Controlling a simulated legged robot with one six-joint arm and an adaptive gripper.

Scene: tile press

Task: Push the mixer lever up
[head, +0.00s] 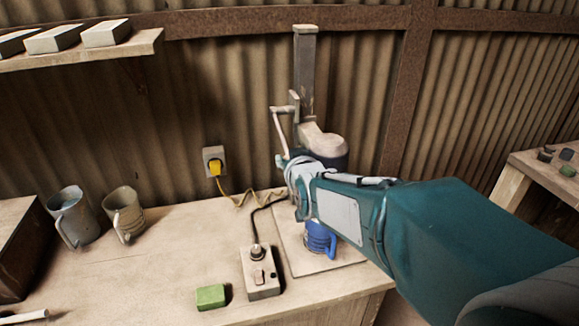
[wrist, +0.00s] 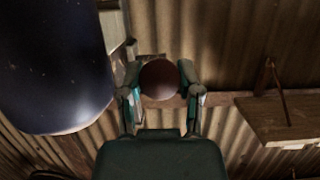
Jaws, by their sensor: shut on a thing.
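The mixer (head: 305,60) stands at the back of the bench, with a tall grey column and a pale, dark-bottomed head (head: 320,142). Its lever (head: 279,128) is a thin pale linkage on the left side of the column. My gripper (head: 284,162) is at the lever's lower end, left of the head. In the wrist view, my gripper (wrist: 160,82) is shut on a round brown knob (wrist: 160,79) between its two fingers. The dark rounded mixer head (wrist: 55,65) fills the left of that view. My arm hides part of the mixer in the head view.
A blue mug (head: 321,240) stands on the mixer base (head: 298,262), partly behind my arm. A switch box (head: 262,272) and a green block (head: 211,297) lie in front. Two grey mugs (head: 72,215) (head: 124,213) stand left. The bench (head: 165,265) between is clear.

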